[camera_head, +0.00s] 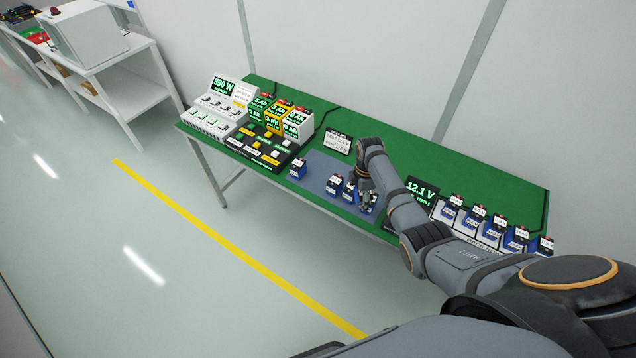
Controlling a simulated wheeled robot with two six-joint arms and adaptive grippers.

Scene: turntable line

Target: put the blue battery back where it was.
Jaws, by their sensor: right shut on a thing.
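Blue batteries with pale labels stand on the grey-blue mat (318,166) of the green table. One battery (297,171) stands alone at the mat's left part. Another battery (335,185) stands farther right, with one more (349,192) close beside it. My right gripper (365,198) points down at the mat's right part, shut on a blue battery (373,205) that it partly hides. I cannot tell whether that battery touches the mat. My left gripper is not in view.
A rack (480,240) with several blue batteries stands at the table's right, by a 12.1 V display (420,190). My right arm crosses the table's front edge.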

